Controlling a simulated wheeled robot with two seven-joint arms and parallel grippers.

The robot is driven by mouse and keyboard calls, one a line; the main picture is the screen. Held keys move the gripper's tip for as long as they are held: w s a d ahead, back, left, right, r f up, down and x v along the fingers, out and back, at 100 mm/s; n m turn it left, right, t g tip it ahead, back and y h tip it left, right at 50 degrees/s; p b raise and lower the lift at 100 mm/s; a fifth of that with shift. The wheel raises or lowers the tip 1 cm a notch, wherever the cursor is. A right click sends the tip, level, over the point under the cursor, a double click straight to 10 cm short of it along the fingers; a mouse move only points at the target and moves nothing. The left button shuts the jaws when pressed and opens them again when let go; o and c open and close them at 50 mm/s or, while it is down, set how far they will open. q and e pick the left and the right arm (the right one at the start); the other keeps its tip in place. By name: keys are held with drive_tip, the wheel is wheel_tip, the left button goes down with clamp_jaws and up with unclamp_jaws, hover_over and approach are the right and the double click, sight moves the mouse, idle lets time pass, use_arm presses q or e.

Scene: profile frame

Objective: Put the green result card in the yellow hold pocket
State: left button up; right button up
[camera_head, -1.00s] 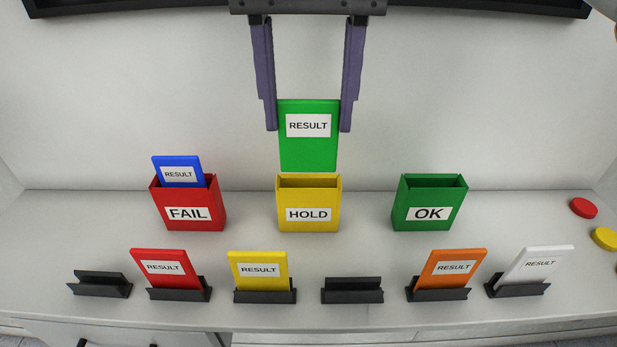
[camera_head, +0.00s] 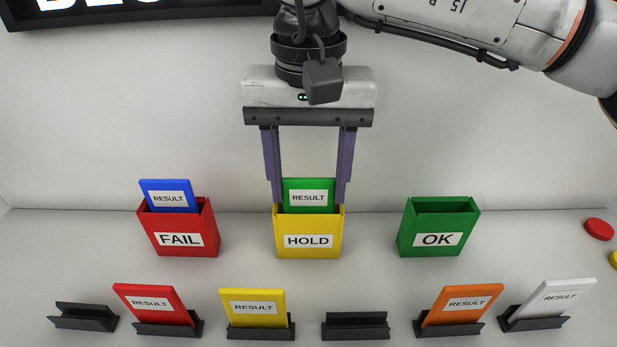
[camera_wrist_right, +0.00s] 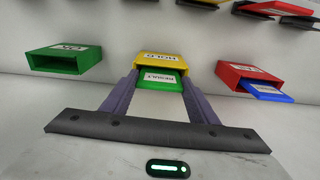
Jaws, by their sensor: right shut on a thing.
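The green result card (camera_head: 309,195) stands upright with its lower part inside the yellow hold pocket (camera_head: 308,239). Its upper part with the RESULT label shows above the pocket's rim. My right gripper (camera_head: 309,198) is shut on the card's left and right edges, with its fingertips at the pocket's rim. The right wrist view also shows the card (camera_wrist_right: 159,80) between the fingers, entering the yellow pocket (camera_wrist_right: 161,58). My left gripper is not in view.
A red FAIL pocket (camera_head: 180,239) holding a blue card (camera_head: 168,196) stands to the left. An empty green OK pocket (camera_head: 437,239) stands to the right. In front are a red card (camera_head: 153,304), a yellow card (camera_head: 252,307), an orange card (camera_head: 461,303) and a white card (camera_head: 552,297) in black holders.

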drive_tip(key=shift+f, duration=0.1)
drive_tip(key=o, duration=1.2)
drive_tip(key=r, duration=1.2)
drive_tip(key=shift+s+r+p, duration=0.2)
drive_tip(key=shift+s+p, duration=0.05)
drive_tip(key=shift+p, duration=0.15)
